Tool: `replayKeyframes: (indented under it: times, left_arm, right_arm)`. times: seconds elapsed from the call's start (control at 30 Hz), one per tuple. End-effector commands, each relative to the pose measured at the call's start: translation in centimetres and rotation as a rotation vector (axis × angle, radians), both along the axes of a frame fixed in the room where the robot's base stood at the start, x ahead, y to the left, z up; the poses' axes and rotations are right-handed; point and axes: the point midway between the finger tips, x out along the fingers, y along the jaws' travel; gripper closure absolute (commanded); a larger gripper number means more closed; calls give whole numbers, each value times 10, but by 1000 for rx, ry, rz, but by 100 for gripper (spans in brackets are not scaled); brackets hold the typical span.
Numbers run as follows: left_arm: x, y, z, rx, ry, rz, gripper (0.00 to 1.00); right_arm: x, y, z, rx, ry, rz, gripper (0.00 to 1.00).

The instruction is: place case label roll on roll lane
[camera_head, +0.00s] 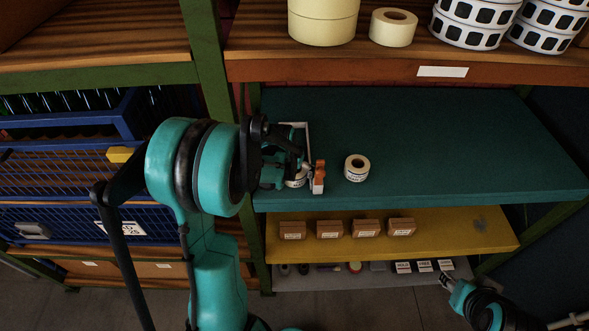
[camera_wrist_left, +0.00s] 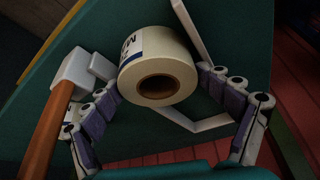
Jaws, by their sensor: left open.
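A white label roll (camera_wrist_left: 178,50) with dark blue print and a brown core sits between the spread fingers of my left gripper (camera_wrist_left: 158,82) in the left wrist view. The fingers are open on either side of it. In the head view my left gripper (camera_head: 291,168) is over the teal shelf and hides most of this roll (camera_head: 297,181). A white rectangular outline (camera_head: 302,127), perhaps the roll lane, lies on the shelf around or under the roll; I cannot tell which. A second label roll (camera_head: 356,168) stands apart to the right. My right gripper (camera_head: 446,280) is low at the right, its fingers too small to read.
An orange-and-white tool (camera_head: 318,176) is just right of the left gripper. The teal shelf (camera_head: 470,150) is clear to the right. Several small brown boxes (camera_head: 366,228) stand on the yellow shelf below. Larger rolls (camera_head: 323,20) stand on the wooden shelf above.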

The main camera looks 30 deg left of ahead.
Motion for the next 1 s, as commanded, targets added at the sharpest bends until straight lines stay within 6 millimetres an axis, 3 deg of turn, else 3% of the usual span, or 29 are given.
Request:
replayKeyframes:
  times: [0.33, 0.47, 0.53, 1.0]
  left_arm:
    - [1, 0, 1, 0, -1, 0, 13]
    - [1, 0, 10, -1, -2, 0, 13]
    - [1, 0, 19, 0, -2, 0, 13]
    - [-38, -6, 107, 0, -1, 0, 13]
  right_arm:
    - [0, 0, 1, 0, 0, 0, 60]
    - [0, 0, 11, 0, 0, 0, 60]
    - [0, 0, 20, 0, 0, 0, 60]
    - [0, 0, 22, 0, 0, 0, 60]
